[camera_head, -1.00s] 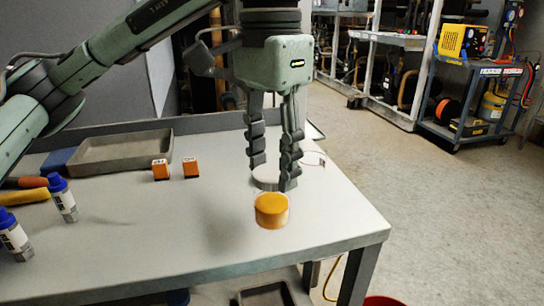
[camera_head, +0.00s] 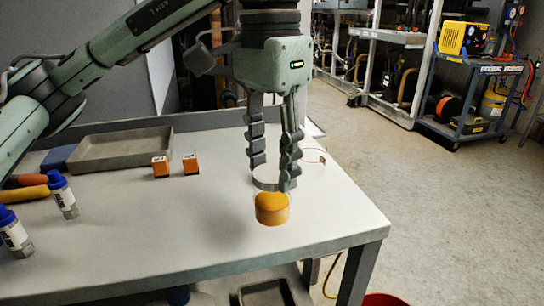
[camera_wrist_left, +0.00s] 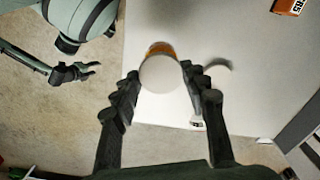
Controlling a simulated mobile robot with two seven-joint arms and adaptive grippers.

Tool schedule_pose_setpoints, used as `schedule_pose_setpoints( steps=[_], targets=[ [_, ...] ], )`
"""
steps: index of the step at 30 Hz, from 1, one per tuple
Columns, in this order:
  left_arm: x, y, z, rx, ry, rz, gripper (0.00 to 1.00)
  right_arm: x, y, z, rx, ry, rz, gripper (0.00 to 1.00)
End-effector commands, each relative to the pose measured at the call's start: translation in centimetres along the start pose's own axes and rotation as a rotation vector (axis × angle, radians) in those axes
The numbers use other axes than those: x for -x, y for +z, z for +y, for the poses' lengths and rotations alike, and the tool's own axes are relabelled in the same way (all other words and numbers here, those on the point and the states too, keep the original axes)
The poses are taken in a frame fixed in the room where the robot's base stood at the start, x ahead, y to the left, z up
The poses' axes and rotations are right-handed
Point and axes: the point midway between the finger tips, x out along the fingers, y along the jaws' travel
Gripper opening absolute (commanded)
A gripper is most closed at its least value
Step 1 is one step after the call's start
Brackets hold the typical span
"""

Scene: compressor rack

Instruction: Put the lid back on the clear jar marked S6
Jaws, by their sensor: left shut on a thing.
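A clear jar with orange contents (camera_head: 272,210) stands upright near the table's front right edge. It partly shows behind the lid in the left wrist view (camera_wrist_left: 160,48). No S6 mark is readable. My left gripper (camera_head: 272,180) points down above the jar, shut on a pale round lid (camera_head: 267,177). The lid shows as a white disc (camera_wrist_left: 160,74) between its fingertips in the left wrist view. I cannot tell whether the lid touches the jar's rim. My right gripper (camera_wrist_left: 84,70) is at the left of the left wrist view, away from the jar, with its fingers apart.
Another clear round vessel (camera_head: 313,158) stands just behind the gripper. Two small orange boxes (camera_head: 176,166), a grey tray (camera_head: 122,150) and blue-capped bottles (camera_head: 62,195) are to the left. The table (camera_head: 170,235) is bare between them and the jar.

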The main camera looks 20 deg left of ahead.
Motion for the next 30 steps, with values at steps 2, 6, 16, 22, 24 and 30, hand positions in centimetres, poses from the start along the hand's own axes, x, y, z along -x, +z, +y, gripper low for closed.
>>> schedule_pose_setpoints(
  steps=[2, 6, 16, 22, 24, 30],
  targets=[
    [0.02, 0.00, -0.01, 0.000, 0.000, 0.000, 0.21, 0.02, -0.02, 0.01, 0.000, 0.000, 0.000, 0.40],
    [0.02, 0.00, 0.00, 0.000, 0.000, 0.000, 0.21, 0.02, -0.03, 0.01, 0.000, 0.000, 0.001, 0.40],
    [-0.37, 0.00, 0.00, 0.000, 0.000, 0.001, 0.21, -0.15, 0.00, -0.01, 0.000, 0.000, 0.001, 0.40],
    [-0.36, 0.00, 0.00, 0.000, -0.001, 0.001, 0.21, -0.13, -0.01, -0.01, 0.000, 0.000, 0.001, 0.40],
    [-0.36, 0.00, 0.00, 0.000, 0.000, 0.001, 0.21, -0.13, -0.01, -0.01, 0.000, 0.000, 0.001, 0.40],
    [-0.57, 0.00, 0.00, 0.000, 0.000, 0.000, 0.21, -0.26, 0.02, -0.03, 0.000, 0.000, 0.001, 0.40]
  ],
)
